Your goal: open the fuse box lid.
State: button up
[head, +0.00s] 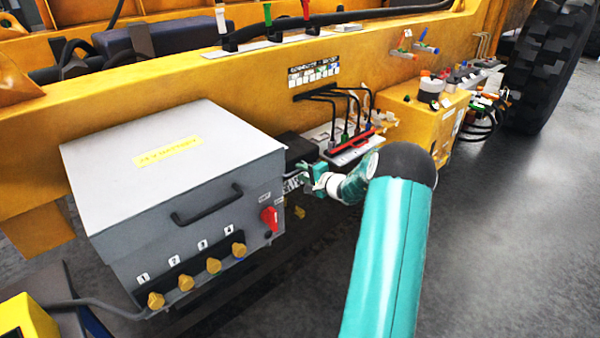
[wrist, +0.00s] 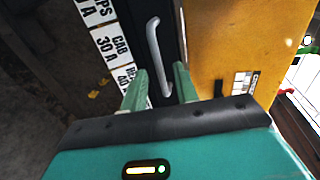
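The fuse box (head: 296,147) is a small black box between the large grey box and the connector board. Its lid looks shut, though my gripper hides part of the front in the head view. In the wrist view its dark face (wrist: 178,40) carries a grey bar handle (wrist: 154,45). White fuse labels (wrist: 112,42) with amp ratings run along its left side. My gripper (head: 303,178) is at the front of the box. In the wrist view my gripper (wrist: 162,75) is open, with the handle's lower end between the two fingers; I cannot tell whether they touch it.
The grey box (head: 190,190) with a black handle, red switch and several yellow knobs stands close on the left. The connector board (head: 345,150) with black cables and a red bar is just right. A yellow box (head: 412,118) stands further right. The floor (head: 520,230) at right is clear.

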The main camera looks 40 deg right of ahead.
jog(key=shift+x, duration=0.8)
grip_shut()
